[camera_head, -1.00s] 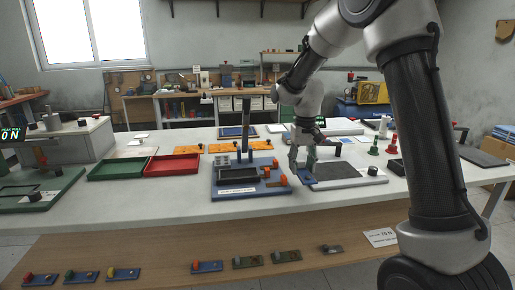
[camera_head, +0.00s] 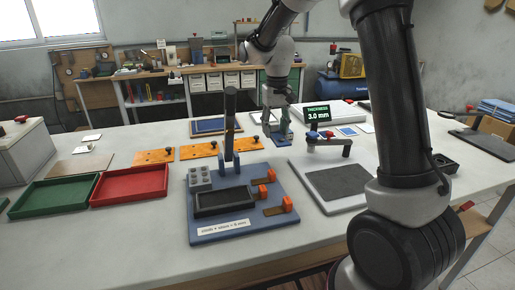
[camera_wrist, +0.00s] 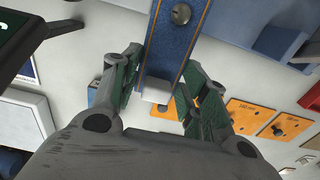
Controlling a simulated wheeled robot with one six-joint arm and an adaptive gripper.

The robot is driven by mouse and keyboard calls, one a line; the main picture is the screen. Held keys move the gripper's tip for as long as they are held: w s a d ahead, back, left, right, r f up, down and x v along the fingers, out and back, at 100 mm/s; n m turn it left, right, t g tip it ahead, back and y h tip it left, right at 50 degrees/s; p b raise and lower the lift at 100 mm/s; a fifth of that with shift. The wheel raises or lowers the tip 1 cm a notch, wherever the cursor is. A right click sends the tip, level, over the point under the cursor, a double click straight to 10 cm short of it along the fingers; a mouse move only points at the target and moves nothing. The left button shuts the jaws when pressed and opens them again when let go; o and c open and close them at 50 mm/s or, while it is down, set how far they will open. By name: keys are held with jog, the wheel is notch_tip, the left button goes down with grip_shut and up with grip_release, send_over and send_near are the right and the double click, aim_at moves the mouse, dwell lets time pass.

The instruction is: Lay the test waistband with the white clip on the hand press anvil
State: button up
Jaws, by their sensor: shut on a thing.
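My gripper (camera_wrist: 160,95) is shut on the blue test waistband (camera_wrist: 178,50), which has orange edge lines and a round metal stud. The white clip (camera_wrist: 155,96) is at its near end, between my fingers. In the head view my gripper (camera_head: 276,118) hangs over the back of the table, right of an upright dark lever (camera_head: 230,120). The lever stands at the back of a blue base (camera_head: 265,226) with a black tray; I cannot tell whether this is the hand press. Its anvil is not clearly identifiable.
A gauge with a "3.0 mm" display (camera_head: 319,114) stands right of my gripper, behind a grey pad on a white plate (camera_head: 318,196). Green (camera_head: 50,204) and red (camera_head: 131,189) trays lie at left. Orange plates (camera_head: 154,157) lie behind. The front left tabletop is clear.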

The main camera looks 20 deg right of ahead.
aim_at(274, 155)
notch_tip(274, 155, down, 8)
jog(key=shift+s+r, duration=0.1)
jog(key=shift+f, duration=0.2)
jog(key=o, duration=1)
